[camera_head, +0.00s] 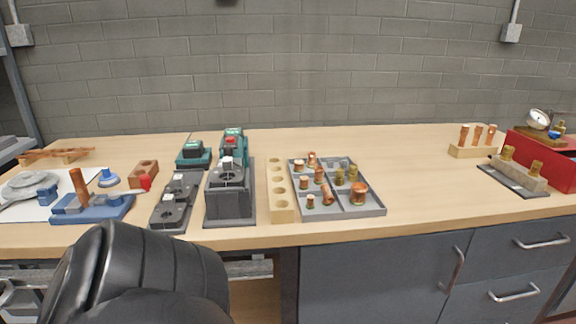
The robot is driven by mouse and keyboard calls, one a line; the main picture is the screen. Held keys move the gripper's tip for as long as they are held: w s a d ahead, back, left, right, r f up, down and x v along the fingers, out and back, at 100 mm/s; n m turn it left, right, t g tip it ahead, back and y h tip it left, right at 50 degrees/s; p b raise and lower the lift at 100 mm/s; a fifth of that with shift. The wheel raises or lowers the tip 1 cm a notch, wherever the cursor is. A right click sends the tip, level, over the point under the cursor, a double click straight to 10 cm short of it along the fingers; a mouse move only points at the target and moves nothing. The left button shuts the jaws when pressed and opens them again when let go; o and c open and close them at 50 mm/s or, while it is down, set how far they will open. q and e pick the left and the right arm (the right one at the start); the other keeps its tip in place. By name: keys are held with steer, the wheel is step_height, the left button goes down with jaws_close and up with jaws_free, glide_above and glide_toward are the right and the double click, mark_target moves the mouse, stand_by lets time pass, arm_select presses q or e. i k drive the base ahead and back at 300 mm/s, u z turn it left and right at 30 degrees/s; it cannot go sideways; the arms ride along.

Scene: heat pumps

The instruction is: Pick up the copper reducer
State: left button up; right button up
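A grey divided tray (375,211) on the workbench holds several small copper and brass fittings. A wide copper fitting (358,192) stands in its front right compartment. A tilted copper fitting (326,194) lies near the middle divider. Another copper fitting (311,160) stands at the back left of the tray, and smaller copper-coloured ones with dark tops are on the left side. Brass-coloured fittings (340,175) are at the back right. The fittings are too small to tell which is the copper reducer. Neither of my grippers is in view.
A wooden block with holes (281,207) stands left of the tray, beside a dark grey machine (229,200). A wooden rack with copper pieces (474,151) and a red box (543,165) are at right. Bare bench lies right of the tray. A large black shape hides the lower left.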

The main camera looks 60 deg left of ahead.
mark_target(312, 162)
steer(key=z, duration=1.55)
steer(key=k, duration=0.15)
steer(key=u, duration=2.55)
